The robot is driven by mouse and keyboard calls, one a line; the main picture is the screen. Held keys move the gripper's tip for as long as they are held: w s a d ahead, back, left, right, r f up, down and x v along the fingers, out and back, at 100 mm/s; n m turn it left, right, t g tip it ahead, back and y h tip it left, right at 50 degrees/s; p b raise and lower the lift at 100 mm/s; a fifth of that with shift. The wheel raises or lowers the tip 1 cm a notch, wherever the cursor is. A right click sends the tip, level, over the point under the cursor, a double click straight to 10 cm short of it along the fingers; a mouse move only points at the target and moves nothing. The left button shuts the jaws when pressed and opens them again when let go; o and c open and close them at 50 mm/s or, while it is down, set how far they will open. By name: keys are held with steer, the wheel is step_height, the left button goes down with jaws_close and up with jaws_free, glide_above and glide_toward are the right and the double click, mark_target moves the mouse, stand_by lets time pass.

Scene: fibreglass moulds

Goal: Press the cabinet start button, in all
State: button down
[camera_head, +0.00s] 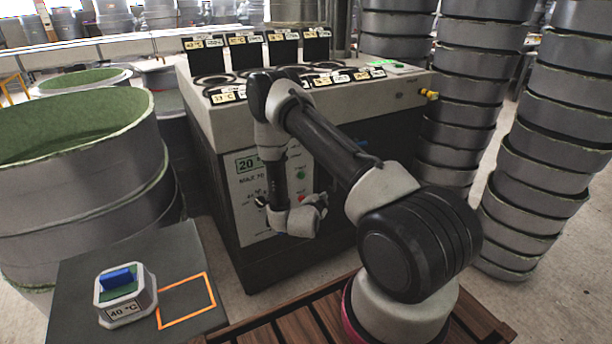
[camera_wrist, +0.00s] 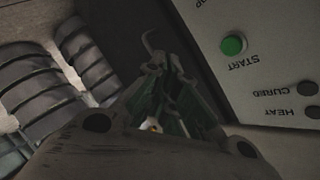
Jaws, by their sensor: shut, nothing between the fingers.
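The cabinet (camera_head: 210,125) stands in the middle of the head view, with a pale control panel (camera_head: 250,215) on its front. The green start button (camera_head: 300,174) shows on the panel beside my arm. In the wrist view the green button (camera_wrist: 233,45), labelled START, sits on the panel, which appears upside down. My gripper (camera_wrist: 158,66) is shut and empty. Its fingers lie left of the button in the wrist view and appear apart from it. In the head view I cannot make out the fingertips clearly at my wrist.
A red button (camera_head: 301,198) sits below the green one. Two dark knobs or lamps, labelled CURED (camera_wrist: 308,88) and HEAT (camera_wrist: 314,112), share the panel. Stacked grey moulds (camera_head: 465,110) stand at the right, large moulds (camera_head: 80,190) at the left. A grey table (camera_head: 95,258) holds a small 40 °C container (camera_head: 124,296).

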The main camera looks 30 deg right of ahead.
mark_target(302, 176)
steer(key=r, duration=0.1)
steer(key=m, duration=0.1)
steer(key=r+h, duration=0.1)
steer(key=shift+w+d+r+t, duration=0.25)
steer(key=shift+r+t, duration=0.1)
steer(key=shift+t, duration=0.05)
steer(key=w, duration=0.8)
steer(key=shift+w+a, duration=0.15)
steer(key=shift+w, duration=0.25)
stand_by(1.0)
steer(key=shift+w, duration=0.4)
steer(key=shift+w, duration=0.4)
stand_by(0.6)
steer(key=shift+s, duration=0.8)
